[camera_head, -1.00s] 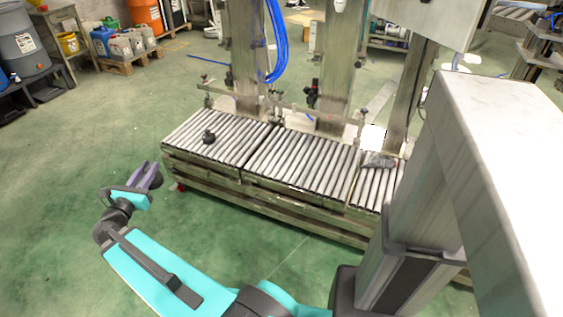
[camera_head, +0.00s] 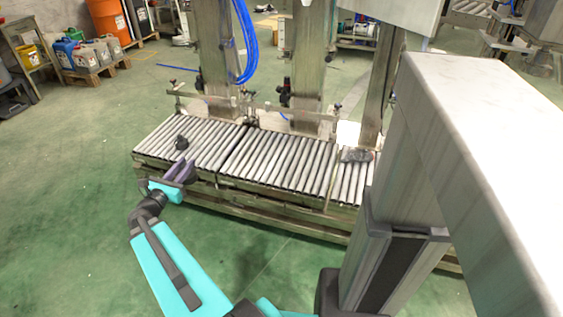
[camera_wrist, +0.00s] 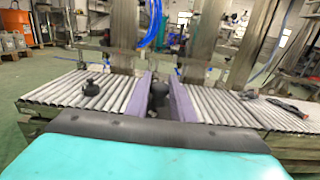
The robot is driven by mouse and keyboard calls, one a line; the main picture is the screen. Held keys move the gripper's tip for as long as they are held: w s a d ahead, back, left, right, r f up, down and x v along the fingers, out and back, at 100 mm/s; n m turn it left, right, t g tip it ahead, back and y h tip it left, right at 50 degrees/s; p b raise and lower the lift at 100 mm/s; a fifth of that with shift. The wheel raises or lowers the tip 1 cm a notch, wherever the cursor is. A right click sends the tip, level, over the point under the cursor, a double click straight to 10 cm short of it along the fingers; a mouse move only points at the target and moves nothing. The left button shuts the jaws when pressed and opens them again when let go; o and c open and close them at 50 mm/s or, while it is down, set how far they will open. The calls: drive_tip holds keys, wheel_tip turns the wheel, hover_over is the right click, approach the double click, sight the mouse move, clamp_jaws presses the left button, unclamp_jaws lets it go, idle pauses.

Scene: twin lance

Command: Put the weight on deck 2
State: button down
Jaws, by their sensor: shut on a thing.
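My gripper (camera_head: 181,170) has purple fingers and is at the front edge of the left roller section, near the picture's left. In the wrist view its fingers (camera_wrist: 160,80) are shut on a dark weight (camera_wrist: 158,97) with a rounded top, mostly hidden between them. The head view does not clearly show the held weight. The roller decks form one line: a left section (camera_head: 212,150), a middle section (camera_head: 270,165) and a right section (camera_head: 347,186). No deck number is readable. Another black knobbed object (camera_head: 181,143) stands on the left section, just beyond my fingers; it also shows in the wrist view (camera_wrist: 93,86).
A dark, tool-like item (camera_head: 355,155) lies on the right section. Steel posts (camera_head: 307,70) and a rail with clamps stand along the back of the rollers. Blue hoses (camera_head: 244,45) hang above. The middle rollers look bare. Green floor is open in front.

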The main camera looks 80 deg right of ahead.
drive_tip(key=s+d+f+m+g+y+b, duration=0.1)
drive_tip(key=s+d+f+g+b, duration=0.1)
drive_tip(key=s, duration=0.8)
drive_tip(key=s+d+f+m+g+y+b, duration=0.1)
drive_tip(key=s+d+f, duration=0.3)
drive_tip(key=s, duration=0.6)
drive_tip(key=s+d+f+m+g+b, duration=0.2)
drive_tip(key=s+d+f+g+b, duration=0.1)
drive_tip(key=s, duration=0.7)
drive_tip(key=shift+s+d+f+y, duration=0.3)
drive_tip(key=shift+d+f+y, duration=0.15)
drive_tip(key=shift+d, duration=0.5)
drive_tip(key=shift+d+f, duration=0.1)
drive_tip(key=shift+d, duration=0.05)
drive_tip(key=b, duration=0.4)
hover_over(277, 167)
drive_tip(key=a, duration=0.2)
drive_tip(key=shift+d+f, duration=0.2)
drive_tip(key=shift+f, duration=0.45)
drive_tip(key=shift+d+f+b, duration=0.35)
drive_tip(key=shift+f+b, duration=0.2)
drive_tip(key=shift+f, duration=0.35)
drive_tip(key=shift+d+f+b, duration=0.3)
drive_tip(key=shift+f+b, duration=0.25)
drive_tip(key=shift+f, duration=0.35)
drive_tip(key=shift+f, duration=0.1)
